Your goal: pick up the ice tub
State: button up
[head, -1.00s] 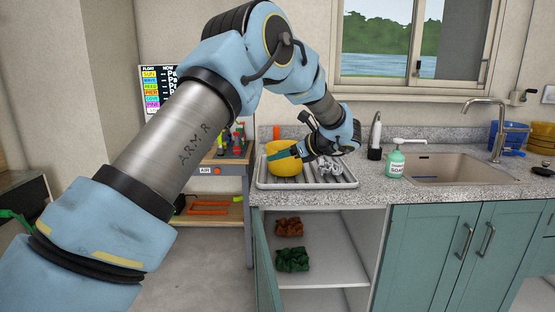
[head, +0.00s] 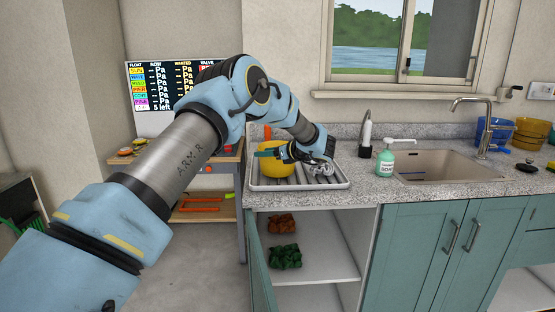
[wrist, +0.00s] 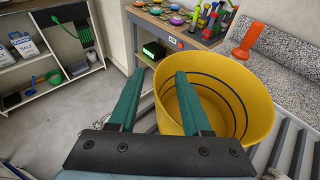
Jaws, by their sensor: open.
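A yellow tub (head: 276,170) stands upright on the grey ribbed drying tray (head: 330,184), left of the sink. In the wrist view the tub (wrist: 250,88) is open at the top and shows a blue line around its inside; it looks empty. My gripper (head: 268,152) is at the tub's rim, with its green fingers apart. In the wrist view my gripper (wrist: 158,74) has one finger over the tub's opening and the other outside its left wall. The near wall is partly hidden by the gripper. I cannot tell whether the fingers touch it.
A soap bottle (head: 386,162) and a dark-based upright thing (head: 365,136) stand between tray and sink (head: 440,168). Blue (head: 490,131) and amber (head: 531,133) tubs stand at the right. An open cupboard is below the tray. A tool bench (wrist: 190,32) stands behind, left of the counter.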

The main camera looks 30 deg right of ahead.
jog(key=shift+w+a+f, duration=0.1)
jog(key=shift+w+a, duration=0.05)
jog(key=shift+w, duration=0.2)
jog(key=shift+c, duration=0.2)
grip_shut()
dwell(1.0)
